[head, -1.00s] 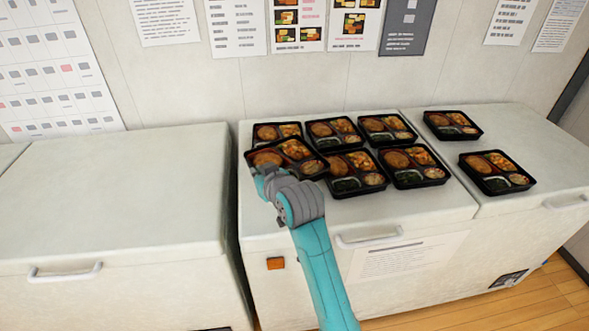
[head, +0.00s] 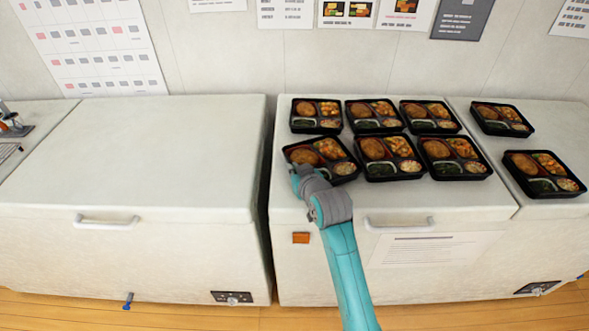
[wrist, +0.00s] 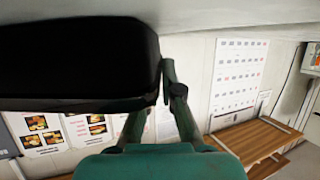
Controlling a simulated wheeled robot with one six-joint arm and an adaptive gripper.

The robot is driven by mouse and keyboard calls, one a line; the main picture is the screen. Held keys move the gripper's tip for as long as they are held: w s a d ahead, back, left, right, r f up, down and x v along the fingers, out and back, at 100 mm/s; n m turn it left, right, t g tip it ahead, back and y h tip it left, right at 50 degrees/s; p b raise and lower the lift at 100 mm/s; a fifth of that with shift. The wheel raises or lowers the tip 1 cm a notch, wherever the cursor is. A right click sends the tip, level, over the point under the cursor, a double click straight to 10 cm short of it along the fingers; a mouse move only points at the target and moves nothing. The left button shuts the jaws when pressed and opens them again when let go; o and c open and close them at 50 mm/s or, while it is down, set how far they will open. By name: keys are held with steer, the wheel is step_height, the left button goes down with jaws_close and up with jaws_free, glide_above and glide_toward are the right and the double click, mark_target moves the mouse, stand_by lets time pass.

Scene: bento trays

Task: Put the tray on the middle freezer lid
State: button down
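A black bento tray (head: 333,168) with a brown patty and other food is at the front left of a group of like trays. My gripper (head: 300,175) is at its near left corner. In the wrist view the tray (wrist: 75,65) is a large dark shape, and my gripper's fingers (wrist: 170,88) close on its edge. The freezer lid (head: 283,200) under the group is white, as is the wide bare lid (head: 130,150) to its left. The tray looks slightly turned against its neighbours. I cannot tell whether it touches the lid.
Several filled trays stand close behind and right of it, such as one (head: 390,157) beside it. Two more trays, one of them near the front (head: 545,174), are on the right lid (head: 500,150). A dark gap separates the bare left freezer from the tray-covered one.

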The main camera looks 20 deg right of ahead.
steer(key=c, duration=1.3)
jaws_free()
steer(key=shift+f, duration=0.1)
steer(key=shift+s+r, duration=0.2)
steer(key=shift+s, duration=0.05)
steer(key=v, duration=1.1)
steer(key=shift+s+r, duration=0.15)
steer(key=shift+s, duration=0.1)
